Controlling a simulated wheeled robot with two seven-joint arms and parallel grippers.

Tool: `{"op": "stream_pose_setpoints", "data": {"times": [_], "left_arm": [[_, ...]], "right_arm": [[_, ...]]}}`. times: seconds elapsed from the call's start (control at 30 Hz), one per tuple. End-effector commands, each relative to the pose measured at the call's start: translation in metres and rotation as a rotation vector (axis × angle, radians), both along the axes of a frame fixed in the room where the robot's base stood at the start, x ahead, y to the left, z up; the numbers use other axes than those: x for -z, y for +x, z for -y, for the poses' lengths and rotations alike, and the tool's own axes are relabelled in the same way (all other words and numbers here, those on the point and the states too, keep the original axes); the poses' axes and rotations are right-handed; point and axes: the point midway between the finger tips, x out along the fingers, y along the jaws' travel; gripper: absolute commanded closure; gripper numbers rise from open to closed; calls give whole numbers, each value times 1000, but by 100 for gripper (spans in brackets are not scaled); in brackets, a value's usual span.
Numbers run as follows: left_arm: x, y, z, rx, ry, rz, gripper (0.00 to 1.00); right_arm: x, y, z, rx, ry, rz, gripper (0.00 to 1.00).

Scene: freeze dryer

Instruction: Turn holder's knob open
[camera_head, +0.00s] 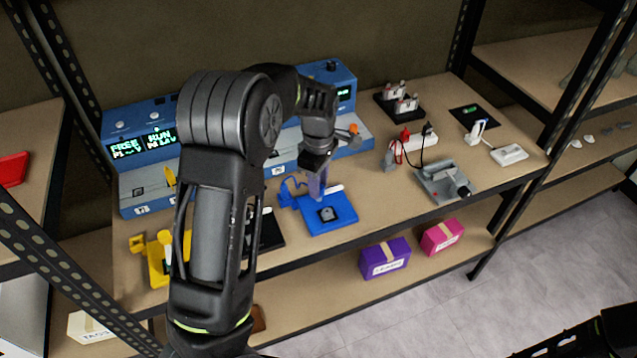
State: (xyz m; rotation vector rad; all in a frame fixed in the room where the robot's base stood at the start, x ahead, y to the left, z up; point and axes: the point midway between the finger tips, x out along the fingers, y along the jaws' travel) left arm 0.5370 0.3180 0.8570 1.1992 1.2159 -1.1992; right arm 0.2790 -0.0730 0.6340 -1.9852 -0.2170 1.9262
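A blue holder (333,222) with a flat base and a dark square patch stands near the front edge of the middle shelf. A blue upright part (289,192), perhaps its knob, rises at its left back corner. My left gripper (317,190) points down over the back of this holder, just right of that part. I cannot tell whether it touches the holder, or whether its fingers are apart. A yellow holder (157,262) stands further left, partly behind my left arm. A dark part of my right arm shows at the bottom right; its gripper cannot be made out.
Blue machines with lit displays (143,144) line the back. A black pad (268,232) lies left of the blue holder. Purple (385,258) and pink (442,237) boxes sit on the lower shelf.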

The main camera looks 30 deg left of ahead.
Motion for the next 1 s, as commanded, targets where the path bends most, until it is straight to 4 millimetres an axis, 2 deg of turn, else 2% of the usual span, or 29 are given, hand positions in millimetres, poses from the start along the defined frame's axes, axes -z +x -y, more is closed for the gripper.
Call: {"op": "stream_pose_setpoints", "data": {"times": [0.03,0.27,0.57,0.77,1.0], "left_arm": [[-1,1,0,-1,0,3,70],[0,0,0,0,0,1,53],[-2,1,0,1,0,2,53],[-23,1,0,0,-1,5,53],[-62,1,0,0,0,3,53]], "right_arm": [[0,0,0,0,0,0,64],[0,0,0,0,0,0,64],[0,0,0,0,0,0,64],[3,0,0,0,0,0,64],[6,0,0,0,0,1,64]]}}
